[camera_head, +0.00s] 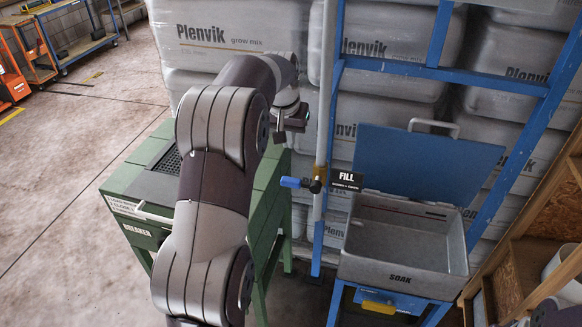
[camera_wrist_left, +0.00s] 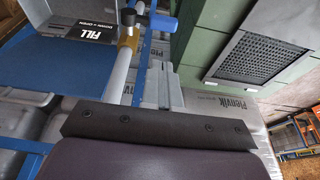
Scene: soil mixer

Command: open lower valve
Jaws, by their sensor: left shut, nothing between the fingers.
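A valve with a blue lever (camera_head: 291,182) sits on the grey upright pipe beside the black FILL sign (camera_head: 346,177). The lever points left and looks about level. In the left wrist view the FILL sign (camera_wrist_left: 92,38) and the valve's brass-coloured collar (camera_wrist_left: 125,47) show near the top. My left gripper (camera_head: 294,122) is shut and empty. In the head view it appears above the lever and apart from it. A yellow handle (camera_head: 378,307) shows low on the front under the grey SOAK bin. My right gripper is not in view.
The grey SOAK bin (camera_head: 400,276) stands right of the pipe with its blue lid (camera_head: 425,160) raised. A green BREAKER machine (camera_head: 128,198) stands left, partly behind my left arm. Stacked Plenvik bags (camera_head: 375,60) and blue frame posts (camera_head: 527,120) close off the back.

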